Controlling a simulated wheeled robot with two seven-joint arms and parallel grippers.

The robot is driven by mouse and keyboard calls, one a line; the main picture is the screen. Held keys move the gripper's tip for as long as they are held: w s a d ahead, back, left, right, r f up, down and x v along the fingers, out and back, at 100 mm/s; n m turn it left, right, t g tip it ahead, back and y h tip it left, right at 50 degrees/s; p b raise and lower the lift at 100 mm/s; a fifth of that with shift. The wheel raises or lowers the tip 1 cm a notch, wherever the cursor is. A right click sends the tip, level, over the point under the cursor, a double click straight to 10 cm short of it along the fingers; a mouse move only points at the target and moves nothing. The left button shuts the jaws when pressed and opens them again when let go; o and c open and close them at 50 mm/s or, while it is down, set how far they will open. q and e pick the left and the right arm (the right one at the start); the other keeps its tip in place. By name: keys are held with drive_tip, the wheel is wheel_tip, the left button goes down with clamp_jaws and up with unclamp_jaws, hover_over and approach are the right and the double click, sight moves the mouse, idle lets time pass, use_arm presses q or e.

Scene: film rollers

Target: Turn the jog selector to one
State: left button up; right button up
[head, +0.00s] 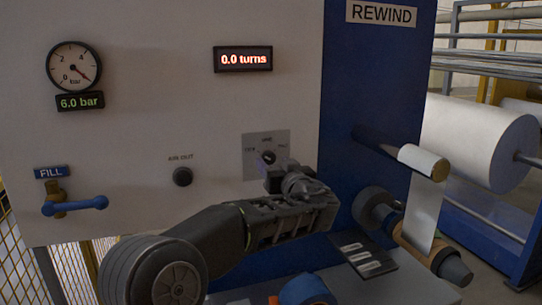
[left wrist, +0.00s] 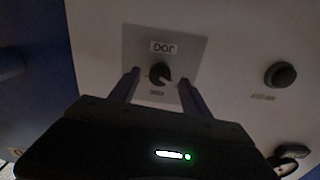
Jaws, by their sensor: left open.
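The jog selector (head: 267,157) is a small dark knob on a square grey plate on the white panel. My left gripper (head: 273,172) is in front of the plate, and in the head view it partly covers the plate's lower part. In the left wrist view the black knob (left wrist: 160,72) has a light mark, and a label reading JOG shows upside down beside it. The open fingers of my left gripper (left wrist: 159,88) are on either side of the knob, with gaps visible. Contact and depth are hard to judge. My right gripper is not in view.
A dark round AIR OUT fitting (head: 182,176) is left of the plate. A blue-handled FILL valve (head: 75,206), a gauge (head: 74,66) and a display reading 0.0 turns (head: 243,59) are also on the panel. Rollers (head: 423,162) project at the right.

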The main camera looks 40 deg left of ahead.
sight(269, 158)
use_arm(q)
drive_tip(key=shift+p+x, duration=0.4)
drive_tip(key=shift+x, duration=1)
drive_tip(key=shift+c, duration=0.4)
clamp_jaws()
